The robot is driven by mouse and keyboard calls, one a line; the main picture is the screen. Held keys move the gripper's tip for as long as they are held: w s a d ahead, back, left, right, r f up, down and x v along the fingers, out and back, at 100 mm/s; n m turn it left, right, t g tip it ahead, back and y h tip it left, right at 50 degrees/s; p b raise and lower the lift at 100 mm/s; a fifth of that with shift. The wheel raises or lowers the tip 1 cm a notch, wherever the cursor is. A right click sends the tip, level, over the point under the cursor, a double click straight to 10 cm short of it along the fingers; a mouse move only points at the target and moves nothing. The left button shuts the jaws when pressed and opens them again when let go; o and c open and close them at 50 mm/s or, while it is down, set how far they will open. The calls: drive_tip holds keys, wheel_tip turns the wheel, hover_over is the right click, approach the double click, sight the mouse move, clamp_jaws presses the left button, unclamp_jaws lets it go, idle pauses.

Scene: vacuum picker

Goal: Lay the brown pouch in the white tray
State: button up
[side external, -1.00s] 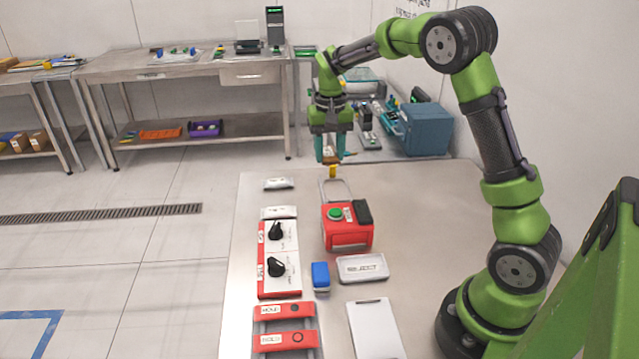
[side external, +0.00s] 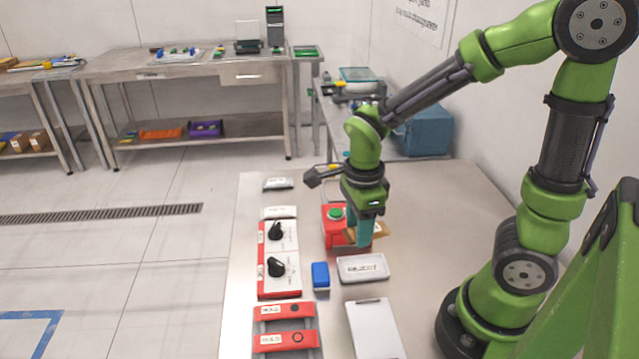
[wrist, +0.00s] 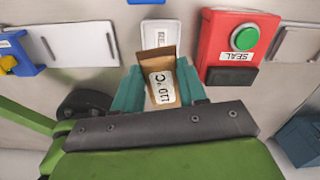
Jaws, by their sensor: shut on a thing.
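The brown pouch (side external: 380,231) with a white label is held between the teal fingers of my gripper (side external: 363,230). In the wrist view the pouch (wrist: 160,82) sits between both fingertips (wrist: 160,90), its label facing the camera. The white tray (side external: 363,275), a shallow dish with dark lettering on it, lies on the table just in front of the gripper in the side view. In the wrist view the tray (wrist: 160,32) shows just beyond the pouch, partly hidden by it. The pouch is above the table, and I see no contact with the tray.
A red box with a green button (side external: 336,214) stands behind the tray, partly hidden by my gripper. A blue block (side external: 320,276) is left of the tray, a white plate (side external: 376,330) in front. A panel with black knobs (side external: 279,250) lies further left.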

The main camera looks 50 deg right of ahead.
sight(354, 270)
drive_tip(key=shift+d+f+m, duration=0.1)
drive_tip(key=shift+f+m, duration=0.05)
drive_tip(key=shift+m, duration=0.65)
drive_tip(key=shift+w+f, duration=0.1)
drive_tip(key=shift+f, duration=3.8)
drive_tip(key=shift+f, duration=0.15)
drive_tip(key=shift+f, duration=0.4)
drive_tip(key=shift+f, duration=0.1)
